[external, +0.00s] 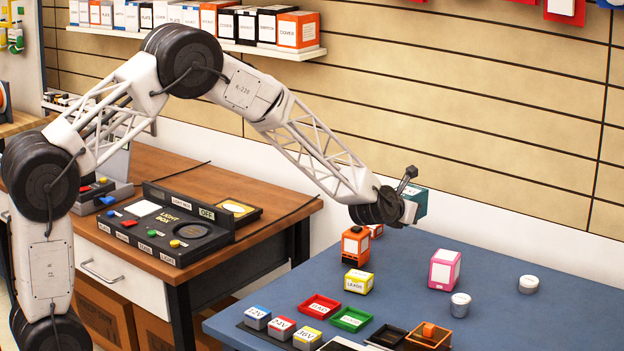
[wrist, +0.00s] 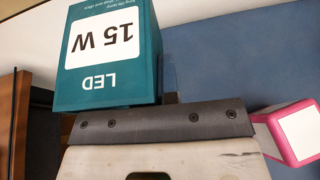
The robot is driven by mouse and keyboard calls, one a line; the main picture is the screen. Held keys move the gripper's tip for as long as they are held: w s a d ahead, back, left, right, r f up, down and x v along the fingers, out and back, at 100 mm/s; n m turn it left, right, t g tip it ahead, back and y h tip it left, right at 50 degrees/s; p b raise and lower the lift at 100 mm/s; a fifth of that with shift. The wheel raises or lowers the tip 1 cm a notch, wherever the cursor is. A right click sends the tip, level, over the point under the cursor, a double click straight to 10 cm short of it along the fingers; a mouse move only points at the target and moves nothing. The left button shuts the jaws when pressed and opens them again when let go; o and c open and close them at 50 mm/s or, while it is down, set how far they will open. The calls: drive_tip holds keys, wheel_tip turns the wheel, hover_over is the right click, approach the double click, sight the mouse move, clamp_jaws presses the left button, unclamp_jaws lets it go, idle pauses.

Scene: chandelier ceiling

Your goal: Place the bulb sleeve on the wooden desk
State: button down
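The bulb sleeve is a teal box marked "LED 15 W" (wrist: 108,60), seen upside down in the wrist view. It also shows as a small teal shape at the end of my arm in the external view. My gripper (external: 409,200) appears shut on it and holds it above the back of the blue table; the fingertips are largely hidden. The wooden desk (external: 175,167) stands to the left, apart from the blue table, with bare wood around the devices on it.
A black light box (external: 165,232) and a smaller device sit on the desk. The blue table (external: 400,275) holds an orange box (external: 355,247), a yellow box (external: 358,281), a pink box (external: 445,269), white-topped jars and several small trays. A shelf of boxes (external: 230,45) hangs behind my arm.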

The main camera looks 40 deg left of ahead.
drive_tip(key=w+a+r+n+g+y, duration=0.1)
drive_tip(key=w+a+n+y, duration=0.2)
drive_tip(key=a, duration=0.9)
drive_tip(key=w+a+r+n+g+y, duration=0.1)
drive_tip(key=w+a+n+y, duration=0.15)
drive_tip(key=a, duration=0.85)
drive_tip(key=w+a+r+n+g+y, duration=0.1)
drive_tip(key=w+a+n+y, duration=0.2)
drive_tip(key=a, duration=0.9)
drive_tip(key=s+a+f+n+g+y, duration=0.1)
drive_tip(key=s+a+n+g+y, duration=0.1)
drive_tip(key=a, duration=0.9)
drive_tip(key=s+a+f+n+g+y, duration=0.1)
drive_tip(key=s+a+n+g, duration=0.4)
drive_tip(key=a, duration=0.7)
drive_tip(key=s+a+n+g+y, duration=0.3)
drive_tip(key=s+a, duration=0.1)
drive_tip(key=a, duration=0.8)
drive_tip(key=shift+s+f, duration=0.2)
drive_tip(key=shift+f, duration=0.2)
drive_tip(key=shift+f+n, duration=0.1)
drive_tip(key=shift+n, duration=0.15)
drive_tip(key=shift+f, duration=3)
